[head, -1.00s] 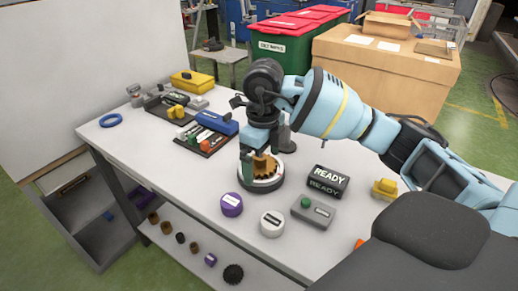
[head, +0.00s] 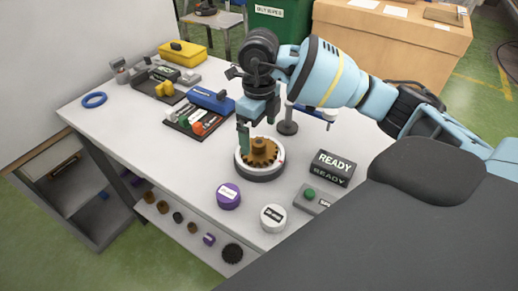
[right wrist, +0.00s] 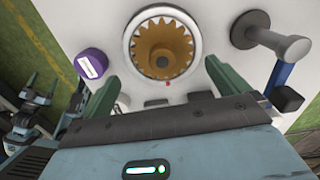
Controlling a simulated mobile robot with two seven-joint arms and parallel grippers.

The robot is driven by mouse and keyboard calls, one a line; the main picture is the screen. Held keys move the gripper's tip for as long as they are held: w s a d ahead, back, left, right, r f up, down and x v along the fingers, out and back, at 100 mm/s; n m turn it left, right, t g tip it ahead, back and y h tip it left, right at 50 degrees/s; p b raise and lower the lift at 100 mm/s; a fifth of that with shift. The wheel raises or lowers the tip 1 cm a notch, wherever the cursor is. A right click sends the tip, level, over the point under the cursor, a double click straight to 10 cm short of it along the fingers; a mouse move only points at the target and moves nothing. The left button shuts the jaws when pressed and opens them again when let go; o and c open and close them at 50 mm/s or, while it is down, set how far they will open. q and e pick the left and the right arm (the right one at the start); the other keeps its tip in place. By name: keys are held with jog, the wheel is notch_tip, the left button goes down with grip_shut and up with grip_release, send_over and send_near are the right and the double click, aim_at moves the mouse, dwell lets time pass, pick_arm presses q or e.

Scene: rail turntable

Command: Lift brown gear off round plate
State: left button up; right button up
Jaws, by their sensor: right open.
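The brown gear (head: 261,151) lies on the round plate (head: 259,174), which has a white top and a dark base and stands on the white table. In the right wrist view the gear (right wrist: 163,50) is seen from above, centred on the white plate top (right wrist: 196,33).
A purple disc (head: 228,196), a white disc (head: 273,218) and a READY sign (head: 331,168) stand in front of and beside the plate. A grey post (head: 288,123) stands behind it.

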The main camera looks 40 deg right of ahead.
aim_at(259, 141)
jog(key=shift+w+d+f, duration=0.1)
jog(key=shift+f, duration=1.2)
jog(key=shift+w+f, duration=0.1)
jog(key=shift+f, duration=1.2)
jog(key=c, duration=1.1)
jog(key=shift+r, duration=0.15)
jog(key=shift+r, duration=0.25)
jog(key=r, duration=0.2)
jog(key=shift+s+a+r, duration=0.2)
jog(key=shift+s+r, duration=0.2)
jog(key=s+a, duration=0.2)
jog(key=s, duration=0.2)
jog(key=s+a+r, duration=0.1)
jog(key=s+a, duration=0.2)
jog(key=s, duration=0.1)
jog(key=s+a, duration=0.2)
jog(key=s, duration=0.3)
jog(key=shift+s+a+r, duration=0.1)
jog(key=shift+a+r, duration=0.05)
jog(key=shift+r, duration=0.05)
